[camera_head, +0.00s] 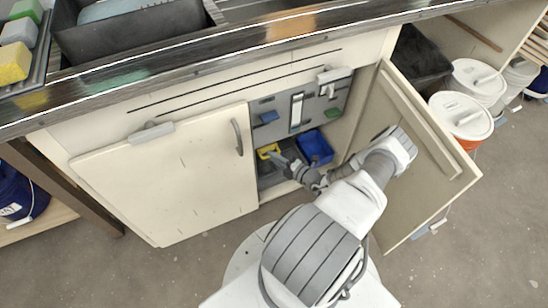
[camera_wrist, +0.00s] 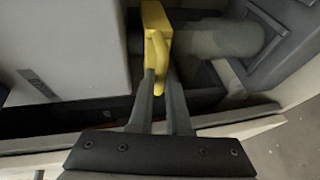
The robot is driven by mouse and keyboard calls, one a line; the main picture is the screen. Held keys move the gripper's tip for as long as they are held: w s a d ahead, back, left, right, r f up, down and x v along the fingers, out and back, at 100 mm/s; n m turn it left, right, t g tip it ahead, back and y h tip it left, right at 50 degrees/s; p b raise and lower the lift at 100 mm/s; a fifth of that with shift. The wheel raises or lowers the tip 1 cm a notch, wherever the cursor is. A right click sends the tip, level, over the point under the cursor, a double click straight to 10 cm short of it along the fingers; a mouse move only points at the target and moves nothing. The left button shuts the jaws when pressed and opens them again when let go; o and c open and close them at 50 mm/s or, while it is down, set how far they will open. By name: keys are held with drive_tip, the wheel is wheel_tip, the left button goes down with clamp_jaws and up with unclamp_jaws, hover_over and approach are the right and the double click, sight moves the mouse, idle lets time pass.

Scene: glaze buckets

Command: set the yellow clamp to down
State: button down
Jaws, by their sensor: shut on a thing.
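The yellow clamp (camera_head: 268,151) is inside the open cabinet, low on the left side of the opening. In the wrist view the clamp (camera_wrist: 155,30) has a block-shaped body with a curved yellow lever hanging down from it. My gripper (camera_wrist: 159,88) is shut on the lower end of that lever, one finger on each side. In the head view my gripper (camera_head: 285,163) reaches into the cabinet beside the clamp. The clamp's far side is hidden, and a grey pipe-like cylinder (camera_wrist: 225,38) lies right behind it.
The right cabinet door (camera_head: 425,165) stands open beside my arm; the left door (camera_head: 170,170) is shut. A blue bin (camera_head: 315,147) sits right of the clamp. A grey panel (camera_head: 305,103) with a blue and a green part is above. White-lidded buckets (camera_head: 462,115) stand at the right.

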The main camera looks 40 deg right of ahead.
wheel_tip(320, 180, down, 6)
drive_tip(key=b, duration=0.5)
drive_tip(key=shift+f, duration=0.15)
drive_tip(key=c, duration=0.9)
unclamp_jaws()
drive_tip(key=shift+f, duration=0.1)
drive_tip(key=shift+o, duration=0.2)
drive_tip(key=p+v, duration=0.3)
drive_tip(key=v, duration=1.4)
drive_tip(key=shift+s+p, duration=0.25)
drive_tip(key=shift+p, duration=0.1)
drive_tip(key=shift+r, duration=0.2)
